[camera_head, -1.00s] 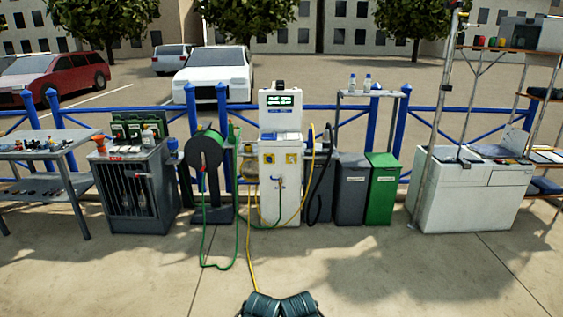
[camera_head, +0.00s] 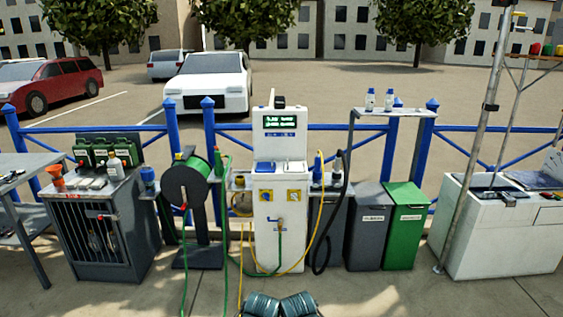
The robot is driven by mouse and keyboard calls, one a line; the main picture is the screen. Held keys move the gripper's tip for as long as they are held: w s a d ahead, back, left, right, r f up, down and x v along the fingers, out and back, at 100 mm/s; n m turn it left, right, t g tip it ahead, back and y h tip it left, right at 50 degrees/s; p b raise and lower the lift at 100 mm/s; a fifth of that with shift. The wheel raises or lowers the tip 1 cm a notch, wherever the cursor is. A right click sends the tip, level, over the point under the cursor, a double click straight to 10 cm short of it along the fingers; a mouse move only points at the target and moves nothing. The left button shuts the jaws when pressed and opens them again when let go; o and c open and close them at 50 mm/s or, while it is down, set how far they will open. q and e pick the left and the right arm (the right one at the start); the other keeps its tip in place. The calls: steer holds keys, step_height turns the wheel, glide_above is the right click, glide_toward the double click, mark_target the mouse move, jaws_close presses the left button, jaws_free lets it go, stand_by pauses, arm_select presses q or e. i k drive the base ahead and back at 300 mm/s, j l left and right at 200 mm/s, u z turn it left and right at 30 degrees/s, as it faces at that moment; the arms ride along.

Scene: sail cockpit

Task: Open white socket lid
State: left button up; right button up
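A white service pedestal (camera_head: 267,223) stands upright ahead of me, near the middle of the view. Neither of my grippers shows.
A hose reel (camera_head: 187,184) and a grey cage cabinet (camera_head: 103,232) stand left of the pedestal. Grey (camera_head: 368,230) and green (camera_head: 404,232) bins stand right. A yellow hose (camera_head: 319,237) hangs beside the pedestal and hoses run across the ground in front. A blue railing (camera_head: 345,127) runs behind.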

mark_target(290, 167)
steer(key=i, duration=1.8)
steer(key=i+z, duration=0.2)
steer(key=i, duration=0.4)
steer(key=i+j+z, duration=0.15)
steer(key=i, duration=0.5)
steer(key=i+j+z, duration=0.2)
steer(key=i, duration=0.4)
steer(key=l, duration=0.1)
